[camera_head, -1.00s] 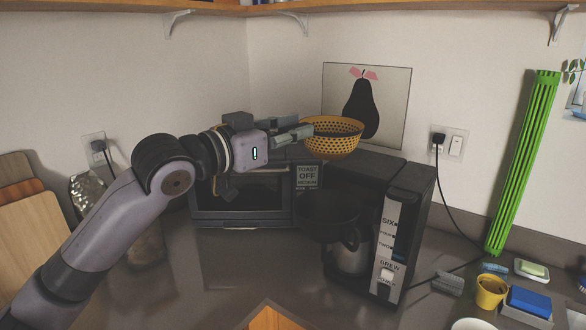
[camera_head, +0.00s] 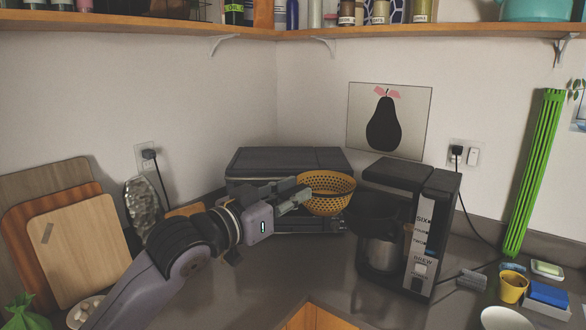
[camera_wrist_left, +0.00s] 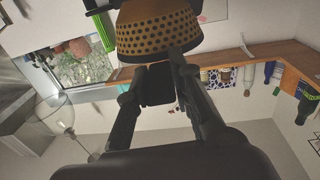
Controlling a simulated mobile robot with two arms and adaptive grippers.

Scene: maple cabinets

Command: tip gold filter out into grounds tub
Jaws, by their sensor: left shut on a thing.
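The gold filter (camera_head: 326,194) is a yellow perforated basket, held roughly level in the air in front of the toaster oven, left of the coffee maker. My left gripper (camera_head: 298,198) is shut on its near-left side. In the left wrist view the filter (camera_wrist_left: 158,30) shows at the top, with the gripper (camera_wrist_left: 160,70) at its edge. The inside of the filter is too dark and small to tell what it holds. I cannot identify a grounds tub for sure; a small yellow cup (camera_head: 512,288) with dark contents stands at the right. My right gripper is not in view.
The black coffee maker (camera_head: 405,226) with its metal carafe (camera_head: 380,254) stands close to the right of the filter. The toaster oven (camera_head: 290,160) is behind. Cutting boards (camera_head: 85,240) lean at the left. The counter's middle front is clear.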

